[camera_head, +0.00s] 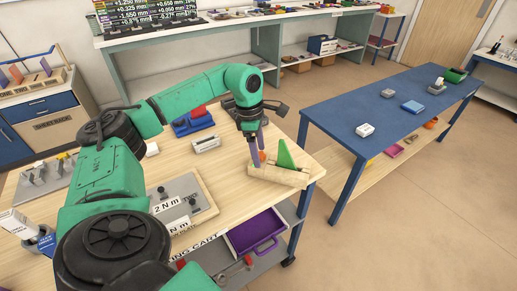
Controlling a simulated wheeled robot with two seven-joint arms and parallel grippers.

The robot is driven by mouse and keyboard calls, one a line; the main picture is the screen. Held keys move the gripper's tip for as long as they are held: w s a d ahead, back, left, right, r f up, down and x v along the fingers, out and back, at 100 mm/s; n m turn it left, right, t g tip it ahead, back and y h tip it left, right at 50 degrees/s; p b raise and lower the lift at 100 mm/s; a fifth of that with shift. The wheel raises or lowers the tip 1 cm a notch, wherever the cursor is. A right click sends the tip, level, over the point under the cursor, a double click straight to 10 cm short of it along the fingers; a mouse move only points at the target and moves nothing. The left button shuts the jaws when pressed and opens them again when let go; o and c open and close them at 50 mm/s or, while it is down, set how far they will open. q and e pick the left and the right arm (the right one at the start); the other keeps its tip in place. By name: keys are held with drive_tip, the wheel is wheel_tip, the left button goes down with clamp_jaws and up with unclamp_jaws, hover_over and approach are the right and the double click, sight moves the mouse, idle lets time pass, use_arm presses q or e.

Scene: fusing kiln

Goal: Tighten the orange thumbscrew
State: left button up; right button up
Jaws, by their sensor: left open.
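The orange thumbscrew (262,156) is a small knob at a light wooden fixture (280,175) near the right end of the wooden table. A green triangular piece (286,154) stands up from the fixture, just right of the thumbscrew. My left gripper (257,156) points down over the fixture with its purple fingers apart. The fingers are right at the thumbscrew and partly hide it; I cannot tell whether they touch it. My right gripper is not in view.
A grey plate with knobs marked "2 N m" (184,200) lies left of the fixture. A blue holder with a red piece (194,121) and a small white-grey block (207,143) are behind. A purple drawer (256,232) sits below. A blue table (385,106) stands to the right across clear floor.

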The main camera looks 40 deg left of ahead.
use_arm(q)
drive_tip(key=shift+c, duration=0.3)
drive_tip(key=c, duration=1)
clamp_jaws()
drive_tip(key=o, duration=1.1)
unclamp_jaws()
drive_tip(key=shift+m, duration=0.3)
drive_tip(key=shift+c, duration=0.2)
wheel_tip(320, 180, up, 14)
drive_tip(key=s+a+p, duration=0.1)
drive_tip(key=a, duration=0.1)
drive_tip(key=shift+r, duration=0.25)
drive_tip(key=shift+d+f, duration=0.1)
